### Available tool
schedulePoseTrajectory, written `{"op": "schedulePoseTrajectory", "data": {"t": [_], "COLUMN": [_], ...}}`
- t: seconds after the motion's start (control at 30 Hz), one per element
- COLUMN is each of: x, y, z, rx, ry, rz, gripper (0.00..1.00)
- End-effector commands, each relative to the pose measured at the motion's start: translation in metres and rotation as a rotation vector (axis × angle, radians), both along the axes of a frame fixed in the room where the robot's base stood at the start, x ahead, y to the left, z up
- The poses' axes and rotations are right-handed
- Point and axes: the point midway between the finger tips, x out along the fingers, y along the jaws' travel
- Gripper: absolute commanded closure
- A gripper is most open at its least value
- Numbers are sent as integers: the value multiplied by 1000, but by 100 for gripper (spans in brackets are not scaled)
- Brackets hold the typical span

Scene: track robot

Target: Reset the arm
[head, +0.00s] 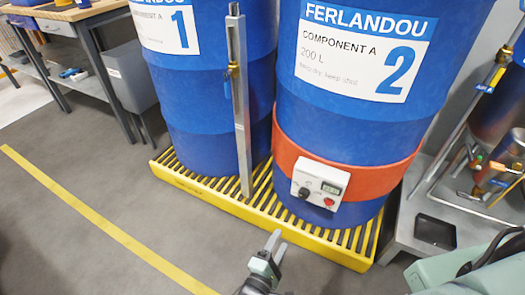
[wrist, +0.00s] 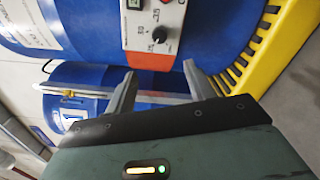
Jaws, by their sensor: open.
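My gripper (head: 276,244) is at the bottom middle of the head view, in front of the yellow grated pallet. In the wrist view my gripper (wrist: 158,82) shows two grey fingers spread apart with nothing between them. Beyond the fingers is a white control box (wrist: 157,30) with a black knob, mounted on a blue drum. The same control box (head: 319,184) sits on the orange band (head: 372,178) around drum 2 (head: 350,115) in the head view. The fingers look apart from the box.
Drum 1 (head: 203,105) and drum 2 stand on the yellow pallet (head: 215,199). An upright metal post (head: 240,110) stands before them. A workbench (head: 92,22) is at upper left, pipework (head: 480,120) at right. Grey floor with a yellow line (head: 100,222) is clear at left.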

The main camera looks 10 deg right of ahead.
Motion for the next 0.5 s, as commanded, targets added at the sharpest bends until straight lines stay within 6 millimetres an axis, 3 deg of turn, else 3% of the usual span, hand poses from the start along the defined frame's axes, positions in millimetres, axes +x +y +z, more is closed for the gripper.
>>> {"op": "schedulePoseTrajectory", "data": {"t": [0.27,0.5], "x": [-5,-31], "y": [-3,-8], "z": [11,54], "rx": [31,178], "ry": [57,313], "rz": [-94,-413], "gripper": [46,46]}}
